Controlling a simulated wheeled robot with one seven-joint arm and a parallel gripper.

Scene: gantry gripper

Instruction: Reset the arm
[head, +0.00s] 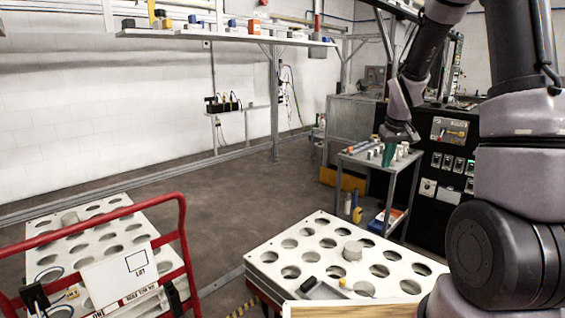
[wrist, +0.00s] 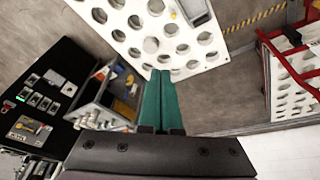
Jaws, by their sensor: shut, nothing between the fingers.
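My gripper (head: 388,155) hangs from my arm at the upper right of the head view, pointing down in front of the small grey tool cart. In the wrist view its two green fingers (wrist: 160,100) lie side by side, closed with nothing between them. The fingers are in the air and appear clear of everything. My arm fills the right side of the head view and hides part of what lies behind it.
A white board with round holes (head: 262,268) stands at lower centre, bearing a grey cylinder (head: 353,250). A red-railed cart (head: 183,235) stands at left. The tool cart (head: 398,170) stands near a black control panel (head: 437,185). Open floor (head: 200,190) lies between.

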